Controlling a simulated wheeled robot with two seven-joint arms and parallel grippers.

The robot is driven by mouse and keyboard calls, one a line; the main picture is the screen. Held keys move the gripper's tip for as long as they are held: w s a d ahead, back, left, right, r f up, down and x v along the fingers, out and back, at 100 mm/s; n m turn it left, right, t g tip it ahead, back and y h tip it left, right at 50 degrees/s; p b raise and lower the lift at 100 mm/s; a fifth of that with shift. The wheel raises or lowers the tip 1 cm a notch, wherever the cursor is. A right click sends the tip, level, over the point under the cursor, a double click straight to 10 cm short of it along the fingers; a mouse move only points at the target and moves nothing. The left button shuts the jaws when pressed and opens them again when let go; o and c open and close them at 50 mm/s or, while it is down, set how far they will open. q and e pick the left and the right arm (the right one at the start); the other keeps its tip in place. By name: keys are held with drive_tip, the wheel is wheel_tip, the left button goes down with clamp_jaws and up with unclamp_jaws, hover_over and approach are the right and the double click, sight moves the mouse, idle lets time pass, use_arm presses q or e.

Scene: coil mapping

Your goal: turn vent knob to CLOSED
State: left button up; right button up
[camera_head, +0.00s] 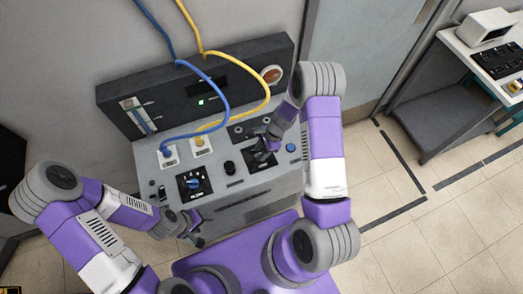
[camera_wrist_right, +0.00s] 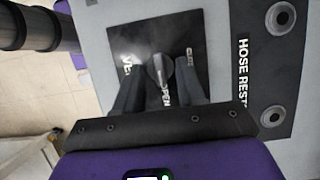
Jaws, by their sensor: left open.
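The vent knob (camera_wrist_right: 160,68) is a dark grey knob on a black label plate (camera_wrist_right: 186,28), seen in the right wrist view. The plate shows "OPEN" and parts of other lettering; the rest is covered by the fingers. My right gripper (camera_wrist_right: 162,72) is open, with one finger on each side of the knob. Some gap shows, and I cannot tell whether either finger touches it. In the head view my right gripper (camera_head: 264,152) is down at the console and hides most of the knob. My left gripper (camera_head: 197,228) is open and empty in front of the console.
The grey console (camera_head: 236,190) carries a blue selector knob (camera_head: 194,183), a black knob (camera_head: 229,167) and a blue button (camera_head: 290,147). A blue hose (camera_head: 226,100) and a yellow hose (camera_head: 266,92) loop over it.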

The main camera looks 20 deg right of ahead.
clamp_jaws()
drive_tip(key=n+g+b, duration=0.1)
drive_tip(key=n, duration=0.3)
drive_tip(key=shift+w, duration=0.2)
drive_tip(key=n+g+b, duration=0.1)
drive_tip(key=n, duration=0.1)
drive_tip(key=n+g+h+b, duration=0.1)
drive_tip(key=n, duration=0.2)
drive_tip(key=shift+w+a, duration=0.15)
drive_tip(key=shift+w, duration=0.05)
drive_tip(key=n+h, duration=0.1)
drive_tip(key=n, duration=0.1)
drive_tip(key=n+g+b, duration=0.1)
drive_tip(key=n, duration=0.2)
drive_tip(key=shift+w+a+h+b, duration=0.2)
drive_tip(key=shift+h+b, duration=0.1)
drive_tip(key=shift+h, duration=0.1)
drive_tip(key=shift+a+n+g+h+b, duration=0.1)
drive_tip(key=shift+n+g+h+b, duration=0.2)
drive_tip(key=shift+n, duration=0.7)
drive_tip(key=shift+a+n+g+h+b, duration=0.1)
drive_tip(key=shift+n+h+b, duration=0.3)
drive_tip(key=shift+n, duration=0.6)
drive_tip(key=shift+o, duration=0.3)
unclamp_jaws()
